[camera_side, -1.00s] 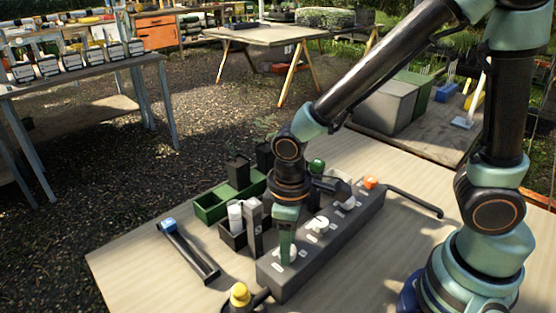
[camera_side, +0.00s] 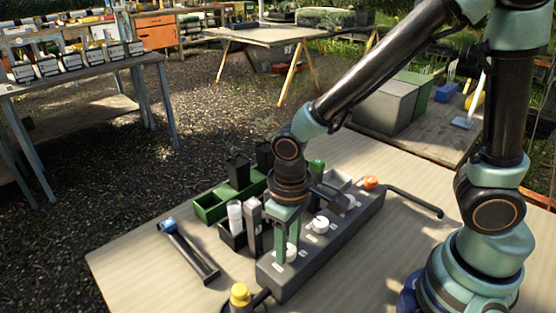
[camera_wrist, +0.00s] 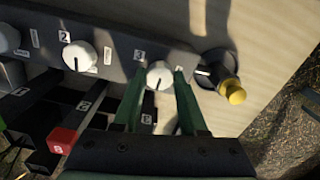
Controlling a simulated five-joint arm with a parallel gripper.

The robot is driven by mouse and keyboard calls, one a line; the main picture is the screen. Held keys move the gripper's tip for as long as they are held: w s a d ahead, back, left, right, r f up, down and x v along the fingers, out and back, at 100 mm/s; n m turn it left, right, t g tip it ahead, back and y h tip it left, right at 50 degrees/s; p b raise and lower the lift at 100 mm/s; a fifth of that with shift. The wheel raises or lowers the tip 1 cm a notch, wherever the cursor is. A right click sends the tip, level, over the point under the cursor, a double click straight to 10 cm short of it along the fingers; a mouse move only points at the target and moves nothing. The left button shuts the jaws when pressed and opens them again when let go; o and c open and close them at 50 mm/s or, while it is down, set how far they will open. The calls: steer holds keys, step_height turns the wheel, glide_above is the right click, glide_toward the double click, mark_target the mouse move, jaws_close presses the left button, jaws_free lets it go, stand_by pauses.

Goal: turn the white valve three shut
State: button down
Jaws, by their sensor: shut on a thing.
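White valve three (camera_wrist: 158,75) is a round knob on the grey manifold box (camera_side: 318,250), beside a label with a 3 in the wrist view. My gripper (camera_wrist: 157,80) has its two green fingers on either side of this knob and is shut on it. In the side view, the knob (camera_side: 291,250) shows partly behind the fingers at the near end of the box. The knob's exact pointer direction is hard to read.
White valve two (camera_wrist: 79,56) sits beside it on the same box. A yellow-capped fitting (camera_side: 240,296) stands off the near end. Black containers with a white tube (camera_side: 235,215) and a green tray (camera_side: 210,208) lie left. A blue-ended tool (camera_side: 190,250) lies further left.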

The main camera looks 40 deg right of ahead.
steer(key=shift+c, duration=2.2)
jaws_free()
step_height(320, 180, up, 12)
steer(key=d+r+m+t, duration=0.1)
steer(key=d+r+t, duration=0.1)
steer(key=d, duration=0.5)
steer(key=w+d+r+m+t, duration=0.1)
steer(key=d+r+t, duration=0.1)
steer(key=d, duration=0.5)
steer(key=shift+r+t, duration=0.2)
steer(key=shift+t, duration=0.6)
